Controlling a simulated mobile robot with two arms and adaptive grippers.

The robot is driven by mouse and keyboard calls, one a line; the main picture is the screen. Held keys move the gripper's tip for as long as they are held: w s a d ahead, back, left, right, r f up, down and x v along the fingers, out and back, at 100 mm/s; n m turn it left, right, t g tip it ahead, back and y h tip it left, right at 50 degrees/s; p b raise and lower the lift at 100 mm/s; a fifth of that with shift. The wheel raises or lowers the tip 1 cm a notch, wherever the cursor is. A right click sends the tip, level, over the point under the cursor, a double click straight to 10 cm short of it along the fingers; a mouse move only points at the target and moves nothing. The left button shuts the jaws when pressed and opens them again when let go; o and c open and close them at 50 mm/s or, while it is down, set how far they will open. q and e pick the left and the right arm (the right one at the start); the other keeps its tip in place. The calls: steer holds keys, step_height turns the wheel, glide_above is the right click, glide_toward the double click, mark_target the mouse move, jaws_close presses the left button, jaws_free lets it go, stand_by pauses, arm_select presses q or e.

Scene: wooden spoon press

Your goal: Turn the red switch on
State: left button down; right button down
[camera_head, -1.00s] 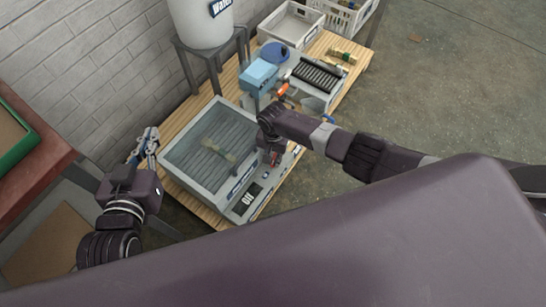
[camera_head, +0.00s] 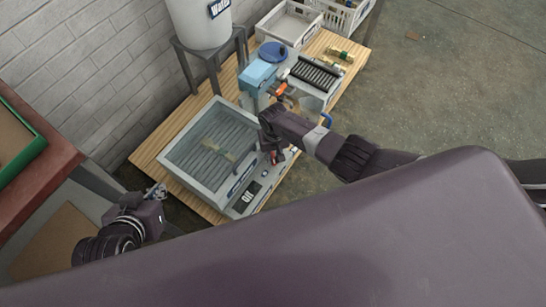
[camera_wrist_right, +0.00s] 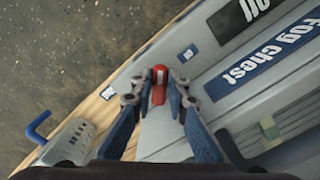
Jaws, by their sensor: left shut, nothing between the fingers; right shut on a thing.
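The red switch (camera_wrist_right: 158,85) is on the grey front ledge of the fog chest. In the right wrist view it stands between the fingertips of my right gripper (camera_wrist_right: 159,80), which is shut on it. In the head view my right gripper (camera_head: 276,153) is at the chest's front right corner, and the switch is mostly hidden there. The fog chest (camera_head: 183,172) has a clear lid, with a small tan object visible through it. My left gripper (camera_head: 157,191) is shut and empty, left of the chest and apart from it.
A dark display (camera_head: 250,192) with white characters sits on the chest's front. Behind the chest are a light-blue machine (camera_head: 257,76), a black-ribbed device (camera_head: 315,73) and a white bin (camera_head: 281,28). A water tank (camera_head: 197,22) stands at the wall. A red-brown table (camera_head: 50,160) is at left.

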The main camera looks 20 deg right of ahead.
steer(key=n, duration=0.3)
steer(key=shift+s+d, duration=0.1)
steer(key=n, duration=0.3)
steer(key=shift+d, duration=0.15)
arm_select(q)
steer(key=shift+s+a+f, duration=0.1)
steer(key=shift+s+f, duration=0.05)
steer(key=shift+s, duration=0.05)
arm_select(e)
steer(key=shift+d+n, duration=0.1)
steer(key=shift+n, duration=1.1)
steer(key=c, duration=2.2)
jaws_free()
steer(key=shift+o, duration=0.2)
steer(key=shift+w, duration=0.2)
arm_select(q)
steer(key=shift+w, duration=0.1)
arm_select(e)
steer(key=shift+r, duration=0.1)
steer(key=shift+w+r, duration=0.1)
steer(key=shift+r, duration=0.4)
step_height(320, 180, up, 11)
